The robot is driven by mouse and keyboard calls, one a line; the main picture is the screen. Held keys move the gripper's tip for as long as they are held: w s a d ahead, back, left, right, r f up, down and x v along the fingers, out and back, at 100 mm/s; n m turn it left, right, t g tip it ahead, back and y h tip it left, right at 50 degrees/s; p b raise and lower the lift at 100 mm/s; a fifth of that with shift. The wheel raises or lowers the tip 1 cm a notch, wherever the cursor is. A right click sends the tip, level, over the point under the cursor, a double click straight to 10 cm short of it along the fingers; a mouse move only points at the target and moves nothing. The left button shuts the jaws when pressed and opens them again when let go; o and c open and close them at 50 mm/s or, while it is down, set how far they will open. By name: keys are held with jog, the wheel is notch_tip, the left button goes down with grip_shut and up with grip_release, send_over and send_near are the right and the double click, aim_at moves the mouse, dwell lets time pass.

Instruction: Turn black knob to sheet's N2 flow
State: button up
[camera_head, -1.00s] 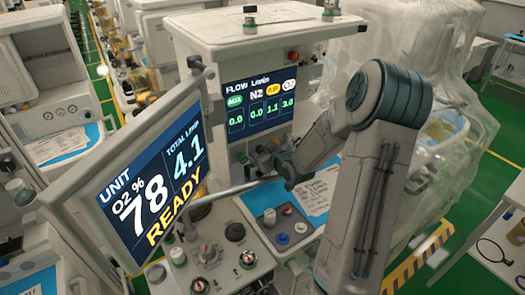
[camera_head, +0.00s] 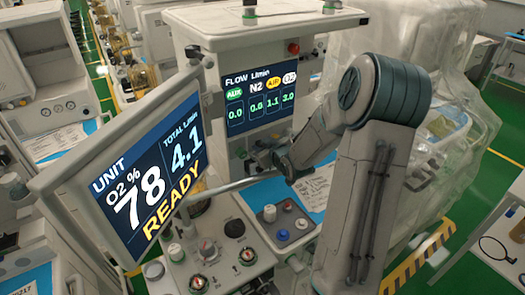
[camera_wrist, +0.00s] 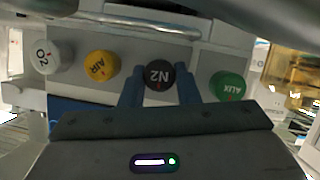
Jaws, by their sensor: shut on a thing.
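The black knob (camera_wrist: 160,75) marked N2 sits on the panel in the wrist view, its label upside down with a small red mark. My gripper (camera_wrist: 161,80) has its two blue fingers on either side of it, shut on it. In the head view my arm hides the knob. The flow display (camera_head: 259,98) shows AUX 0.0, N2 what looks like 0.0, AIR 1.1 and O2 3.0. The paper sheet (camera_head: 317,189) lies on the blue work surface, partly behind my arm; its writing is too small to read.
In the wrist view the white O2 knob (camera_wrist: 46,57) and yellow AIR knob (camera_wrist: 101,65) are left of the black one, the green AUX knob (camera_wrist: 228,86) right. The tilted monitor (camera_head: 150,165) reads O2 78 %, total 4.1, READY. A metal bar (camera_wrist: 130,22) runs along the panel.

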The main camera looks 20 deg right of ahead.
jog(key=shift+a+f+n+t+h+b, duration=0.15)
jog(key=shift+n+h+b, duration=0.35)
jog(key=shift+b, duration=1.9)
jog(key=shift+f+n+t+h+b, duration=0.2)
jog(key=shift+n+b, duration=0.5)
jog(key=shift+b, duration=2.6)
jog(key=shift+r+n+h+b, duration=0.3)
jog(key=shift+n+h+b, duration=0.15)
jog(key=shift+b, duration=0.45)
jog(key=o, duration=1)
jog(key=shift+s, duration=0.15)
jog(key=shift+p+v, duration=0.8)
jog(key=shift+v, duration=6)
jog(key=shift+f, duration=0.15)
